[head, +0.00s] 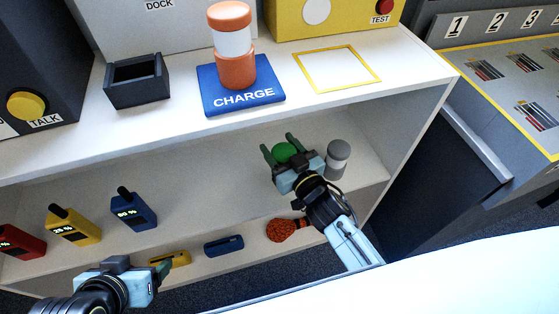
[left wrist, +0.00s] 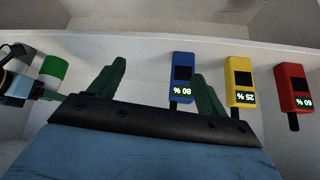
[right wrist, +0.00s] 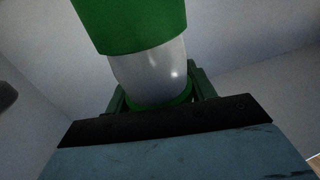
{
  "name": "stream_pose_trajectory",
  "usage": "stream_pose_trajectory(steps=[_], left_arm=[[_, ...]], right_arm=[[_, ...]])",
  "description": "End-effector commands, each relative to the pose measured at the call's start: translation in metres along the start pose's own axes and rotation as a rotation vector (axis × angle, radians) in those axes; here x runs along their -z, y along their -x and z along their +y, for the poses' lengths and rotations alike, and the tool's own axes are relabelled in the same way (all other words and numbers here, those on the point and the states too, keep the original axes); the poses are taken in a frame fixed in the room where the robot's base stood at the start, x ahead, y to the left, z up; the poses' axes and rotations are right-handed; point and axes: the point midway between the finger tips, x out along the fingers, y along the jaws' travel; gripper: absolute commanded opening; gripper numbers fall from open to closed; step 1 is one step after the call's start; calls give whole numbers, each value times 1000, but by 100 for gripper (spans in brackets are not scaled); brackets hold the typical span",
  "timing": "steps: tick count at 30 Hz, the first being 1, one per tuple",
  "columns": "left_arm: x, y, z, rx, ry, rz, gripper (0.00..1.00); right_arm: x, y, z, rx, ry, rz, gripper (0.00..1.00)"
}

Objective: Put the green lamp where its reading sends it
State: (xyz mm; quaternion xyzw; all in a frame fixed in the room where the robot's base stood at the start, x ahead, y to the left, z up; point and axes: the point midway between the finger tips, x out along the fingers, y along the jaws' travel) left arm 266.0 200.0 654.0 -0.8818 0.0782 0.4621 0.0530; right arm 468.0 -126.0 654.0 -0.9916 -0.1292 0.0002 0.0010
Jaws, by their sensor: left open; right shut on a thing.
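The green lamp (head: 284,151) has green ends and a clear whitish middle, seen close in the right wrist view (right wrist: 130,25). My right gripper (head: 279,149) is shut on it inside the shelf bay below the counter. It also shows at the left edge of the left wrist view (left wrist: 54,68). No reading on the lamp is visible. My left gripper (head: 163,268) is open and empty, low at the front of the shelf; its spread fingers (left wrist: 160,90) show in the left wrist view. A blue CHARGE pad (head: 215,92) on the counter carries an orange lamp (head: 230,45).
A grey lamp (head: 338,160) stands just right of my right gripper. Red (head: 22,243), yellow (head: 72,226) and blue (head: 133,209) handsets stand left. The counter has a yellow-outlined square (head: 337,68), a TEST box (head: 330,14) and a dark open bin (head: 137,82). Numbered bays (head: 495,24) are right.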

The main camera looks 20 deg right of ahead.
Motion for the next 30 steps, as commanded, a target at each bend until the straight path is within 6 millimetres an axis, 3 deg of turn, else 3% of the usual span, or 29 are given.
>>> stream_pose_trajectory(steps=[10, 21, 30], left_arm=[[32, -3, 6, -14, -6, 176, 77], [99, 12, 20, -47, -12, 566, 77], [108, 18, 22, -53, -11, 622, 77]], right_arm=[[-11, -1, 0, 0, 0, 3, 0], [-36, -1, 0, 0, 0, 3, 0], [-38, -1, 0, 1, 1, 3, 0]])
